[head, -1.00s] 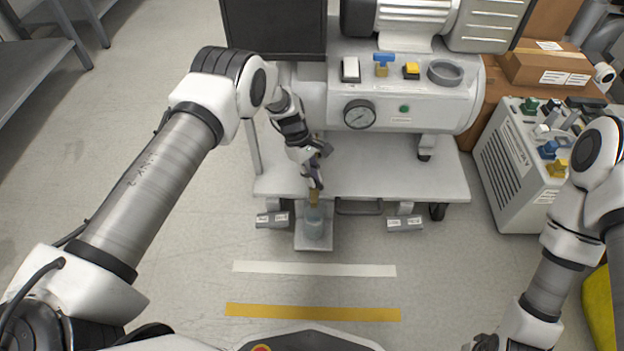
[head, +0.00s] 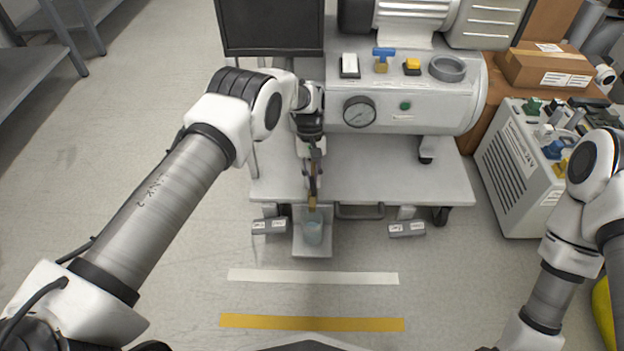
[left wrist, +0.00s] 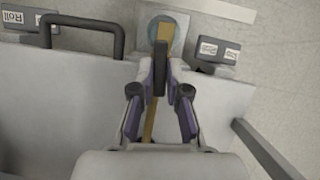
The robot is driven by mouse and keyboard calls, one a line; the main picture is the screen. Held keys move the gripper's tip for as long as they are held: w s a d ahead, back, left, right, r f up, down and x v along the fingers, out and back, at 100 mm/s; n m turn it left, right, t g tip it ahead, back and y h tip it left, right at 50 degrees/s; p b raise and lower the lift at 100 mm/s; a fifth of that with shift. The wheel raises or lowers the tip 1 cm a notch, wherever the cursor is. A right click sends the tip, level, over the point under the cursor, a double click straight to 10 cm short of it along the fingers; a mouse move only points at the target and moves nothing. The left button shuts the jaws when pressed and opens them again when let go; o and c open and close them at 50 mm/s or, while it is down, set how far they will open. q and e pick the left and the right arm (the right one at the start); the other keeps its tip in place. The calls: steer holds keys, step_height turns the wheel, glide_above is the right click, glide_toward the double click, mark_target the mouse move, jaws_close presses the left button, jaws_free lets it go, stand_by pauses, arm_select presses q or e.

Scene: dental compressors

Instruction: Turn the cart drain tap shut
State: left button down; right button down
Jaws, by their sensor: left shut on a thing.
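The drain tap's brass part (head: 312,203) shows at the front edge of the cart (head: 400,185), above a clear cup (head: 313,232) on a small plate. In the left wrist view a long brass strip (left wrist: 163,32) runs over the cup and under my fingers. My left gripper (head: 313,188) points down at the tap and is shut on it; in the left wrist view its fingertips (left wrist: 160,62) come together over the brass.
The compressor tank (head: 450,108) on the cart carries a gauge (head: 360,111) and a blue-handled tap (head: 383,58). A dark panel (head: 270,25) stands behind my left arm. A grey unit (head: 520,165) and boxes (head: 545,68) stand at right. The floor in front is clear.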

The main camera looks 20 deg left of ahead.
stand_by(0.5)
arm_select(q)
steer(key=c, duration=1.2)
jaws_free()
steer(key=shift+o, duration=0.2)
